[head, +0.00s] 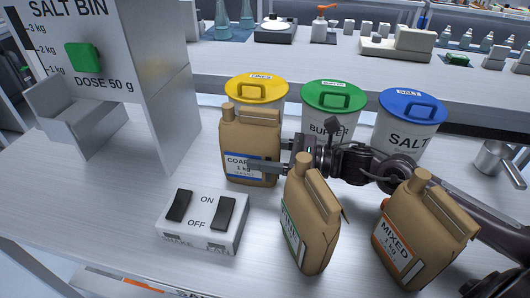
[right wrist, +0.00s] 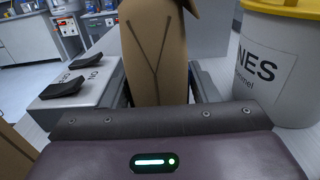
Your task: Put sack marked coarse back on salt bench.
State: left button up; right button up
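The brown sack marked coarse (head: 252,133), with a blue-edged label, stands upright on the salt bench (head: 130,180), in front of the yellow-lidded tub. Whether its base touches the bench is hard to tell. My right gripper (head: 272,165) reaches in from the right with one finger across the sack's label. In the right wrist view the sack's side (right wrist: 155,50) fills the space between the two fingers (right wrist: 160,92), which look shut on it. The sack's top is out of that view. My left gripper is not in view.
A green-labelled sack (head: 312,215) and a mixed sack (head: 425,232) stand below my right arm. A switch box (head: 205,250) is at front. The salt bin (head: 170,110) is left. Yellow (head: 257,88), green (head: 333,97) and blue (head: 412,105) lidded tubs stand behind.

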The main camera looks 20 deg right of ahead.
jog(key=shift+o, duration=1.1)
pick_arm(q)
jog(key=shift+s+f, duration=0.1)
pick_arm(e)
jog(key=shift+r, duration=0.15)
jog(key=shift+s+d, duration=0.1)
jog(key=shift+d, duration=0.1)
jog(key=shift+s+d, duration=0.2)
jog(key=shift+d, duration=0.1)
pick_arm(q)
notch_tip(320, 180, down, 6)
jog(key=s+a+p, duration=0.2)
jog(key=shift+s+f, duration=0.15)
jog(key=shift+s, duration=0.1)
pick_arm(e)
jog(key=v, duration=1.1)
jog(key=shift+a, duration=0.1)
